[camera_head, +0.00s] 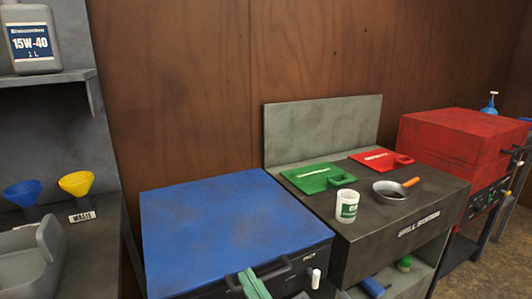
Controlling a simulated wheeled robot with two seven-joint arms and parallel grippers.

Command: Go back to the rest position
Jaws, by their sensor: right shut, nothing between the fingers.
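My right gripper (249,278) shows at the bottom edge, with its two green fingers shut together and nothing visible between them. It overlaps the black handle (281,268) on the front of the blue-topped box (225,220); I cannot tell whether it touches the handle. The rest of my right arm is out of view below the picture. My left gripper is not in view.
The grill station (400,228) on the right bears a white mug (347,206), a pan (389,190), a green board (310,177) and a red board (378,159). A red grill (455,140) stands beyond. Left shelves hold an oil jug (30,42), funnels (76,183) and a grey tray (22,270).

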